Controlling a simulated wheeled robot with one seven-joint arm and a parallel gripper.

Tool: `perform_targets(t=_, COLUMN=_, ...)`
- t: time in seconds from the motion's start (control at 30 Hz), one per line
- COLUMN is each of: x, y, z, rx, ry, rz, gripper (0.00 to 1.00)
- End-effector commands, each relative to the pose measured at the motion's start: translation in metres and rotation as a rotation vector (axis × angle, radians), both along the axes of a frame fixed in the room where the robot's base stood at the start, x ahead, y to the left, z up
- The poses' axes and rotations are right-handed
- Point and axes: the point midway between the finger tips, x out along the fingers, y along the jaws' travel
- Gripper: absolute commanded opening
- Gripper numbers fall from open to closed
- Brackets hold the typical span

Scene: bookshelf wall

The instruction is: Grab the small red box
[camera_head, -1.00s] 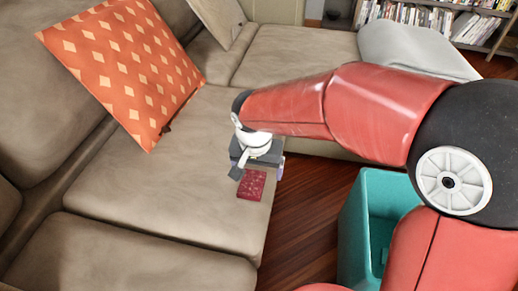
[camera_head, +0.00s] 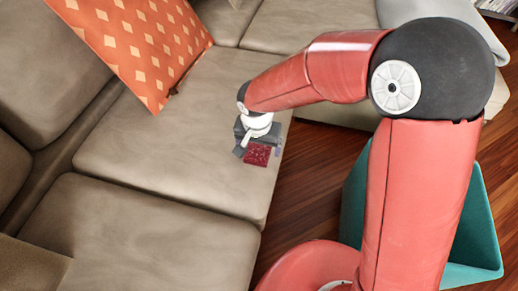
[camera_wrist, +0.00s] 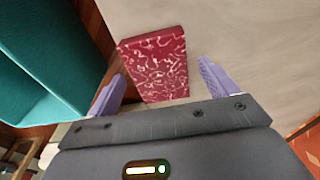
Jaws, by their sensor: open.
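The small red box (camera_head: 258,154) lies on the seat of the beige sofa (camera_head: 150,140), close to its front edge. In the wrist view the box (camera_wrist: 155,62) is dark red with a pale swirling pattern. My gripper (camera_head: 257,146) is over the sofa edge at the box. In the wrist view my gripper (camera_wrist: 160,85) is open, with one purple finger on each side of the near part of the box. A gap shows between each finger and the box. I cannot tell how high the fingertips are above the seat.
A teal bin (camera_head: 470,240) stands on the wooden floor (camera_head: 318,180) beside the sofa, partly behind my arm. An orange patterned pillow (camera_head: 135,45) leans on the sofa back. A grey cloth (camera_head: 430,12) lies on the sofa's far right part. The seat left of the box is clear.

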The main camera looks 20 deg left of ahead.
Motion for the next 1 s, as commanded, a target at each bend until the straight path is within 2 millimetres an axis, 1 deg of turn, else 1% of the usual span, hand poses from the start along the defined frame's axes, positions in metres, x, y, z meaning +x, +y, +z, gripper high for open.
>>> perform_targets(t=0.1, x=0.0, y=0.0, z=0.0, rx=0.0, ry=0.0, rz=0.0, gripper=0.85)
perform_targets(t=0.4, x=0.0, y=0.0, z=0.001, rx=0.0, ry=0.0, rz=0.0, gripper=0.46)
perform_targets(t=0.5, x=0.0, y=0.0, z=0.001, rx=0.0, ry=-0.001, rz=0.0, gripper=0.36)
perform_targets(t=0.77, x=0.0, y=0.0, z=0.002, rx=0.0, ry=-0.001, rz=0.0, gripper=0.35)
perform_targets(t=0.87, x=0.001, y=0.0, z=0.007, rx=0.001, ry=-0.003, rz=0.0, gripper=0.35)
perform_targets(t=0.97, x=0.001, y=0.0, z=0.016, rx=0.002, ry=-0.003, rz=-0.002, gripper=0.35)
perform_targets(t=1.0, x=0.001, y=0.0, z=0.022, rx=0.002, ry=-0.003, rz=-0.002, gripper=0.35)
